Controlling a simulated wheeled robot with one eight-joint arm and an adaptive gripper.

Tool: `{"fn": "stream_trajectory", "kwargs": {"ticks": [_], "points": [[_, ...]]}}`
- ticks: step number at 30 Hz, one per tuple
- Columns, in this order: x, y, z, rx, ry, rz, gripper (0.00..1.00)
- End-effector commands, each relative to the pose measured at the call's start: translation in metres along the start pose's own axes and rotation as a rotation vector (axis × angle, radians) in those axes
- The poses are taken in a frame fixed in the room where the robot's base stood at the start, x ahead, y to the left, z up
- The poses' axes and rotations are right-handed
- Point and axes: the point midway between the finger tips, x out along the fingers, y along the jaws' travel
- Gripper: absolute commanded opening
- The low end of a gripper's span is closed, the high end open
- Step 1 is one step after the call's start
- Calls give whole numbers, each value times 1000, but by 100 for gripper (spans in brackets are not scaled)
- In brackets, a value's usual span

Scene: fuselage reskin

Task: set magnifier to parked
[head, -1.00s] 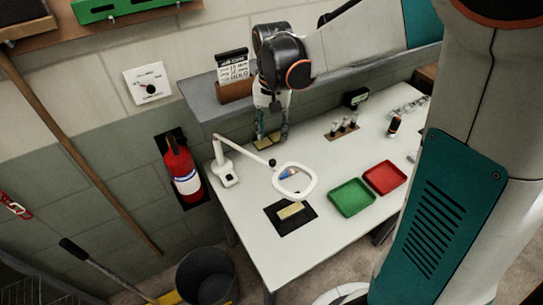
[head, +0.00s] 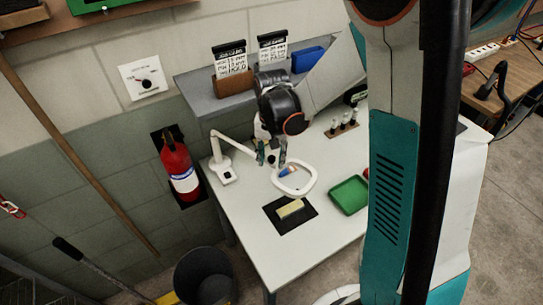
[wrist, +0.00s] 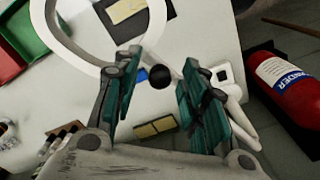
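The magnifier is a white ring lens (head: 309,183) on a jointed arm. Its base (head: 223,172) stands at the table's left edge, and the ring hangs over the table's middle. A black ball knob (wrist: 160,77) sits at the joint between arm and ring. My gripper (head: 271,158) is over the magnifier arm near the ring. In the wrist view my gripper (wrist: 160,68) is open, with the knob between its fingers and gaps on both sides. The ring (wrist: 62,45) is at upper left there. No parked marking is discernible.
A blue and orange item (head: 288,171) shows through the ring. A black pad (head: 274,214) with a yellow block lies in front. A green tray (head: 349,195) stands right of the ring. A fire extinguisher (head: 178,168) hangs left of the table. A shelf (head: 205,95) is behind.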

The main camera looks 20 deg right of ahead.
Motion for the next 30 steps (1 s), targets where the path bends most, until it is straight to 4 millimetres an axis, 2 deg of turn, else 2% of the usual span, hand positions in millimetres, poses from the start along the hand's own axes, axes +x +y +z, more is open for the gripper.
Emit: {"fn": "stream_trajectory", "kwargs": {"ticks": [4,5,9,10,16,24,30], "points": [[0,0,0,0,0,0,39],[0,0,0,0,0,0,35],[0,0,0,0,0,0,3],[0,0,0,0,0,0,0],[0,1,-3,-8,0,0,0],[0,13,-31,-122,0,-1,0],[0,14,-33,-138,1,-1,0]]}}
